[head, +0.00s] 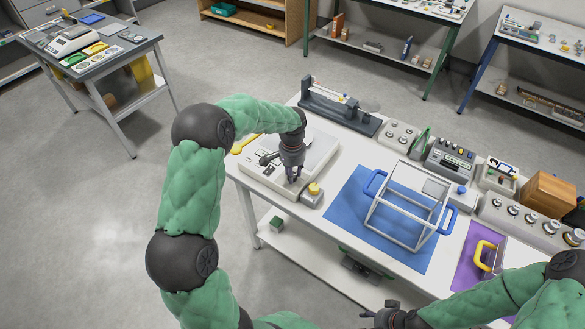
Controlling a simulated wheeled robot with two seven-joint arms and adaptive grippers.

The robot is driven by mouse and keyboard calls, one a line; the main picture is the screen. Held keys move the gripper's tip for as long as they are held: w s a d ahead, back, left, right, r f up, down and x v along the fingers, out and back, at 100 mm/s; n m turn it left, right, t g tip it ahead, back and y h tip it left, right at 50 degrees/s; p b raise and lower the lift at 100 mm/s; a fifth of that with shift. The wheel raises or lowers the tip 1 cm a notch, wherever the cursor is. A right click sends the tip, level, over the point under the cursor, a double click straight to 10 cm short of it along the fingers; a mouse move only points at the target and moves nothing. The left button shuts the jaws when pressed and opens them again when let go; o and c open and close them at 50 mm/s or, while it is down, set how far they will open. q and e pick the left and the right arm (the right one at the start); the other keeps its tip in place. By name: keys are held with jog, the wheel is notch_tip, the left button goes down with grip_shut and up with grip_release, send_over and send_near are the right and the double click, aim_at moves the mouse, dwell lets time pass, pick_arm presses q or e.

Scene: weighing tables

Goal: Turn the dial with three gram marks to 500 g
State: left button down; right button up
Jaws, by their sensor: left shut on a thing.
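A white weighing device (312,150) stands on the left end of the white table, with a low control panel along its front edge. My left gripper (291,178) points down onto that panel and is shut on the dial there. The fingers hide the dial, and its gram marks and pointer are too small to read. My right gripper (385,315) is at the bottom edge, in front of the table, away from the device. Its fingers are too small and dark to tell open from shut.
A small grey box with a yellow knob (314,188) stands just right of my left gripper. A white frame with blue handles (405,205) stands on a blue mat (345,208). Dial boxes (515,212), a wooden box (548,192) and a dark balance (340,112) line the back.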

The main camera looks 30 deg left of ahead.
pick_arm(q)
jog(key=shift+m+p, duration=0.8)
jog(key=shift+m, duration=0.6)
jog(key=c, duration=0.9)
grip_release()
jog(key=shift+r, duration=0.1)
notch_tip(320, 180, up, 12)
jog(key=shift+f, duration=0.2)
